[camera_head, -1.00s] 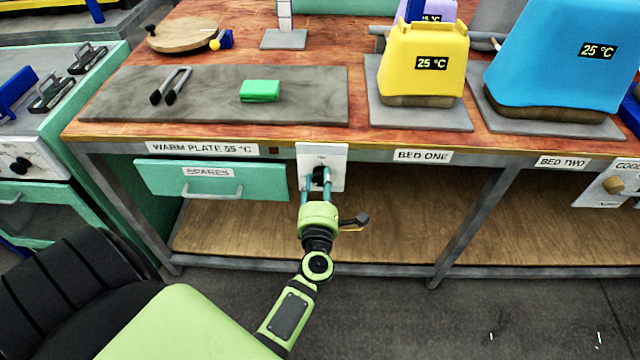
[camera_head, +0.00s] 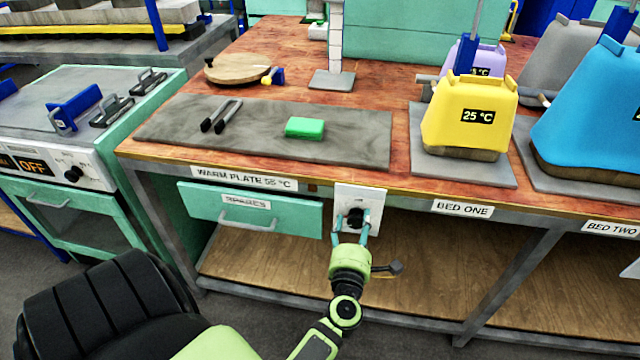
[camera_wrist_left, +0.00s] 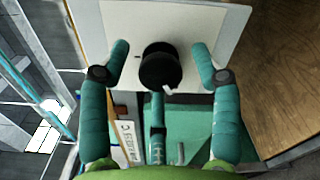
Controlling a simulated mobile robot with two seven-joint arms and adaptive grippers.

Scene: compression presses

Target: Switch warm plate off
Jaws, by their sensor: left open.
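The warm plate (camera_head: 260,140) is a flat grey slab on the wooden bench, above a label reading WARM PLATE 55 °C (camera_head: 244,179). Its control is a black knob (camera_head: 355,217) on a white panel (camera_head: 371,203) at the bench's front edge. In the left wrist view the knob (camera_wrist_left: 160,66) shows a small white pointer mark at its lower right. My left gripper (camera_head: 351,238) is open in front of the panel. Its teal fingers (camera_wrist_left: 165,62) stand on either side of the knob, with a visible gap on both sides. My right gripper is not in view.
A green block (camera_head: 305,127) and dark tongs (camera_head: 221,115) lie on the warm plate. The teal SPARES drawer (camera_head: 200,205) is left of the panel. Yellow (camera_head: 470,125) and blue (camera_head: 590,125) covers stand to the right. A bench leg (camera_head: 503,285) stands right of the gripper.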

